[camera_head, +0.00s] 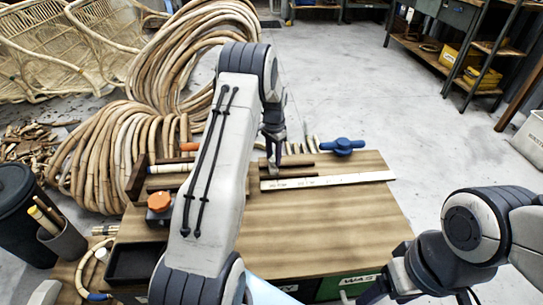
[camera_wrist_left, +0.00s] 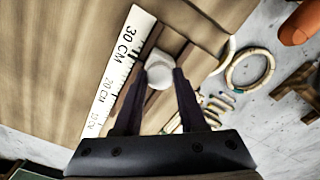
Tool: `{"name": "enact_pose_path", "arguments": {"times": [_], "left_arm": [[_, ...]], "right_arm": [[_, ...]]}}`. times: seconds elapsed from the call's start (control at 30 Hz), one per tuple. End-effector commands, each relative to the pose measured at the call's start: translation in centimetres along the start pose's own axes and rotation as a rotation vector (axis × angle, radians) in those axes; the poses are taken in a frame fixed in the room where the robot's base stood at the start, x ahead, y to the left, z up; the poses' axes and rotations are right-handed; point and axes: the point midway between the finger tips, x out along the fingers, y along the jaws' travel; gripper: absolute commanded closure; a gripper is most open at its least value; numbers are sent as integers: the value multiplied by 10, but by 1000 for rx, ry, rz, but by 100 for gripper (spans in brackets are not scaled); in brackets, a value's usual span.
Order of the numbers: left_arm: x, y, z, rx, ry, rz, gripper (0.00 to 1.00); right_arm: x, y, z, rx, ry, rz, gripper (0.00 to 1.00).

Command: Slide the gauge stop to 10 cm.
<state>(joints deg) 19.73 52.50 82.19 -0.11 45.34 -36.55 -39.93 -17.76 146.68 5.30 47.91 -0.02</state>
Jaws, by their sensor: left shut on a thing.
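The gauge stop (camera_wrist_left: 158,72) is a small pale block with a round top, seen between my left gripper's fingers in the left wrist view. My left gripper (camera_wrist_left: 152,82) is shut on it, a dark finger on each side. The stop stands beside the white ruler (camera_wrist_left: 120,60), level with a stretch between the 20 and 30 labels. I cannot read its exact mark. In the head view the ruler (camera_head: 340,180) lies along the back of the bench, and my left gripper (camera_head: 274,158) is at its left part.
The wooden bench top (camera_head: 320,222) is clear in front of the ruler. A black tray (camera_head: 135,262) sits at the left front. Rattan coils (camera_head: 110,155) lie behind.

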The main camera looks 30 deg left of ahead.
Motion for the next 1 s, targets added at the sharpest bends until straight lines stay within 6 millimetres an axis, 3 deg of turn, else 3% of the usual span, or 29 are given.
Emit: {"name": "enact_pose_path", "arguments": {"times": [0.17, 0.33, 0.6, 1.0], "left_arm": [[-4, 23, -28, 7, -2, 4, 100], [-3, 52, -68, 10, -1, 4, 100], [0, 88, -118, 5, 1, 3, 100], [0, 114, -153, 2, -1, 4, 100]], "right_arm": [[-16, -1, -1, 0, 0, 0, 27], [-31, -2, -2, 0, 0, 0, 27], [-35, -2, -2, 0, 0, 0, 27], [-32, -2, -2, 0, 0, 0, 27]]}}
